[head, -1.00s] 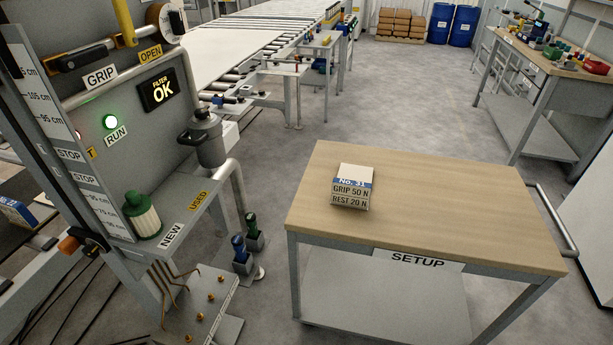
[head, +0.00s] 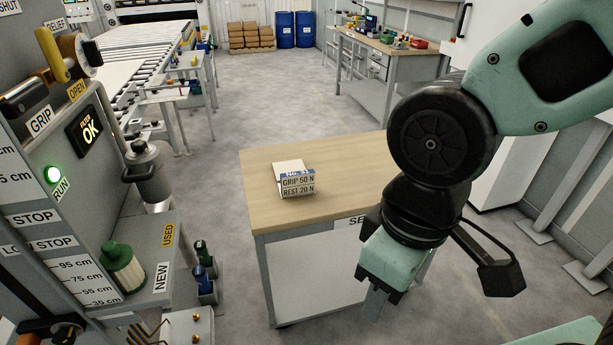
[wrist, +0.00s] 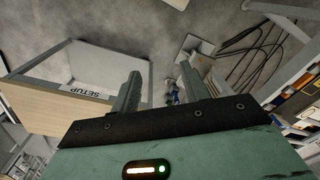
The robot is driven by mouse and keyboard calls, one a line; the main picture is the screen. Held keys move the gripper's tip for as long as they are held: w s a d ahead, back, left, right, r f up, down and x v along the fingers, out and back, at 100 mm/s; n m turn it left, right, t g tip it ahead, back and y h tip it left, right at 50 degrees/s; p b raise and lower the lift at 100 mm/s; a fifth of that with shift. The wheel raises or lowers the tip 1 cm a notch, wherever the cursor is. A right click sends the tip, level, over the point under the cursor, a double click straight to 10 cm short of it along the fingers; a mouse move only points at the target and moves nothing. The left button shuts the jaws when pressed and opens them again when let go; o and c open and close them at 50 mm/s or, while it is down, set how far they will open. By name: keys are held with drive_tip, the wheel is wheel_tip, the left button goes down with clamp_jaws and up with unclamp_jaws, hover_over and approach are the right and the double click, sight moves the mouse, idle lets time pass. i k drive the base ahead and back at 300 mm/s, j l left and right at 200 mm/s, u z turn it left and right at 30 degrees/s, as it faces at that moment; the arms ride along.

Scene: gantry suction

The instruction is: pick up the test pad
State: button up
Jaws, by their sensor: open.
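The test pad (head: 290,181) appears to be the small white block with a blue band and the words "GRIP 50 N" and "REST 20 N". It lies on the wooden top of the setup table (head: 262,214), left of the table's middle. My gripper (head: 375,303) is to the right and nearer the camera, in front of the table and apart from the pad, pointing down. In the wrist view my gripper (wrist: 160,88) has its two fingers spread with nothing between them. The pad is not visible in that view; the table's "SETUP" edge (wrist: 83,93) is at its left.
A machine panel with a shelf (head: 150,270) stands left of the table, holding a green-and-white filter (head: 122,268). Small bottles (head: 203,268) stand between them. A workbench (head: 395,45) and blue drums (head: 295,29) are farther back. Floor is clear behind the table.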

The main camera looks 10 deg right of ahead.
sight(293, 179)
drive_tip(key=i+u, duration=0.15)
drive_tip(key=i, duration=1.1)
